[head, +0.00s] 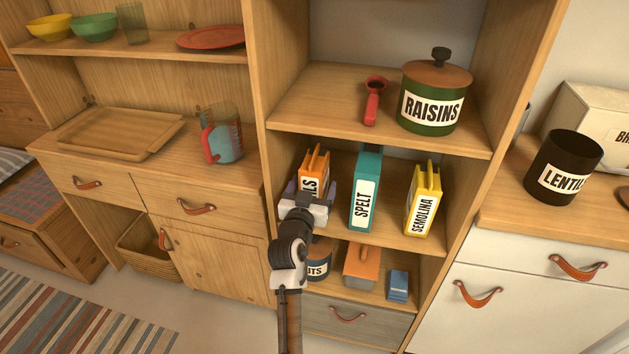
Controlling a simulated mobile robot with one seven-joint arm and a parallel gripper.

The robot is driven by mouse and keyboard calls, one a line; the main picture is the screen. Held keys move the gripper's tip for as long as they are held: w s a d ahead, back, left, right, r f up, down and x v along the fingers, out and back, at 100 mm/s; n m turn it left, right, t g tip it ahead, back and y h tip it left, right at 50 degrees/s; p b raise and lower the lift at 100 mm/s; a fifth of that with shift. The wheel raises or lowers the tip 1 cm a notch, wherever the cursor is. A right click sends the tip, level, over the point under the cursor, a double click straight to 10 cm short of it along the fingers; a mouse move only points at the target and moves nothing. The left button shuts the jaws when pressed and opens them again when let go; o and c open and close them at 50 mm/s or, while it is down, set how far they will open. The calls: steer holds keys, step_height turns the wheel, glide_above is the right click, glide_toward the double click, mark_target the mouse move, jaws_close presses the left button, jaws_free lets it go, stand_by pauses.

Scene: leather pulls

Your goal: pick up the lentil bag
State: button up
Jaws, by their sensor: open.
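An orange bag (315,170) stands upright on the middle shelf of the open cabinet. Its white label shows only the ending "LS"; the rest is hidden behind my gripper. My gripper (308,196) is open in front of this bag and overlaps its lower part in the picture. I cannot tell whether the fingers touch the bag or reach around it.
A teal spelt bag (368,165) and a yellow semolina bag (424,200) stand right of the orange bag. The raisins pot (433,98) and a red scoop (373,100) are on the shelf above. Below are an orange block-like item (362,262) and a blue packet (398,286).

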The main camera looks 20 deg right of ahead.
steer(key=shift+x, duration=1.15)
steer(key=c, duration=1.4)
steer(key=shift+r, duration=0.1)
steer(key=shift+c, duration=0.8)
